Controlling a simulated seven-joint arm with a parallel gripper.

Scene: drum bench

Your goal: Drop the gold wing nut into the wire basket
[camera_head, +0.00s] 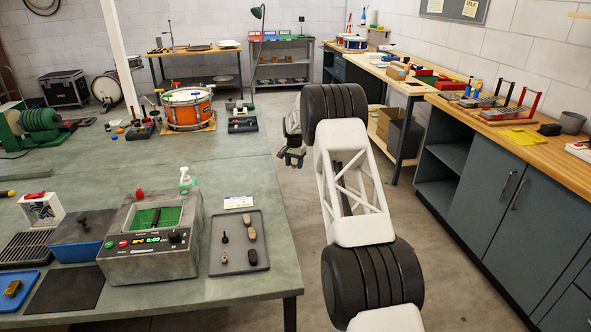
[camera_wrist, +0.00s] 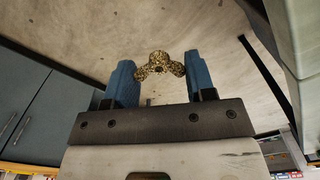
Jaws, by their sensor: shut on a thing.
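My gripper shows in the wrist view (camera_wrist: 160,80) with its two blue fingers shut on the gold wing nut (camera_wrist: 158,62). The nut is held near the fingertips, one wing toward each finger, with bare floor behind it. In the head view my gripper (camera_head: 290,158) is out over the floor, right of the green table; the nut cannot be made out there. A grey tank unit (camera_head: 150,265) with a lit display stands near the table's front. A dark mesh shows in its green opening (camera_head: 153,218); I cannot tell surely if this is the wire basket.
A grey tray (camera_head: 238,264) with small parts lies right of the tank unit. A white bottle (camera_head: 185,177) stands behind it, and a blue box (camera_head: 78,243) stands to its left. An orange drum (camera_head: 187,108) is farther back. Open floor separates the table from the wooden-topped cabinets (camera_head: 470,180).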

